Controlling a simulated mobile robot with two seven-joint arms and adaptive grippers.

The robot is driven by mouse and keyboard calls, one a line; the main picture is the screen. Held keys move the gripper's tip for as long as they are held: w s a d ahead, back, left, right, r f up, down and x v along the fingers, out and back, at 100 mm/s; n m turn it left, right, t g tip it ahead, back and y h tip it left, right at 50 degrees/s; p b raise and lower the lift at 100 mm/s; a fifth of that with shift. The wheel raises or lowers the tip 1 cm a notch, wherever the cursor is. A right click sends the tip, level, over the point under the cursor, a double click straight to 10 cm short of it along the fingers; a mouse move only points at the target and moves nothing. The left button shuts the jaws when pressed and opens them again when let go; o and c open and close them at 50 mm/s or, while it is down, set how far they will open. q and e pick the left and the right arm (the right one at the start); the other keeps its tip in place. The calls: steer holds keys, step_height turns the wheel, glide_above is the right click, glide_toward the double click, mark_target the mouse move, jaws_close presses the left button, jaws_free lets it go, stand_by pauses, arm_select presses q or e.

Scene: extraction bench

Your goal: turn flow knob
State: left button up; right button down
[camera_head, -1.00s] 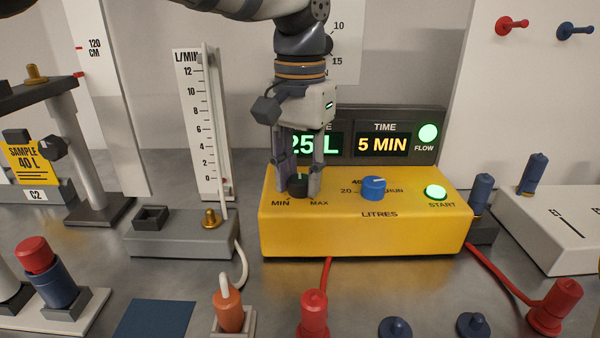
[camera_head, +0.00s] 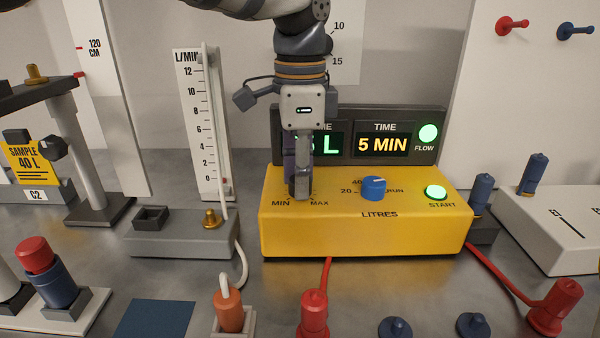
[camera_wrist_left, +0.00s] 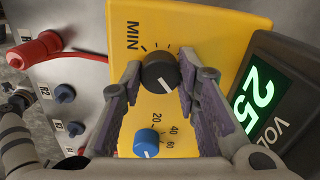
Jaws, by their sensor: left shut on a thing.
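The black flow knob (camera_wrist_left: 160,70) is on the yellow box (camera_head: 365,232), at the MIN–MAX scale. In the wrist view its white pointer line faces the lower right, away from the MIN label. My left gripper (camera_head: 302,190) points down over it, shut on the knob, with one finger on each side in the wrist view (camera_wrist_left: 161,80). In the head view the fingers line up and hide the knob. My right gripper is not in view.
A blue litres knob (camera_head: 374,188) and a lit green START button (camera_head: 436,192) are right of my gripper. The display (camera_head: 382,146) behind reads 5 MIN. A flow gauge (camera_head: 197,125) stands to the left. Red hoses run in front.

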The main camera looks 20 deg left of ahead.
arm_select(q)
steer(key=shift+m, duration=1.1)
steer(key=o, duration=1.2)
steer(key=shift+r, duration=0.1)
step_height(320, 180, up, 12)
steer(key=shift+f, duration=0.1)
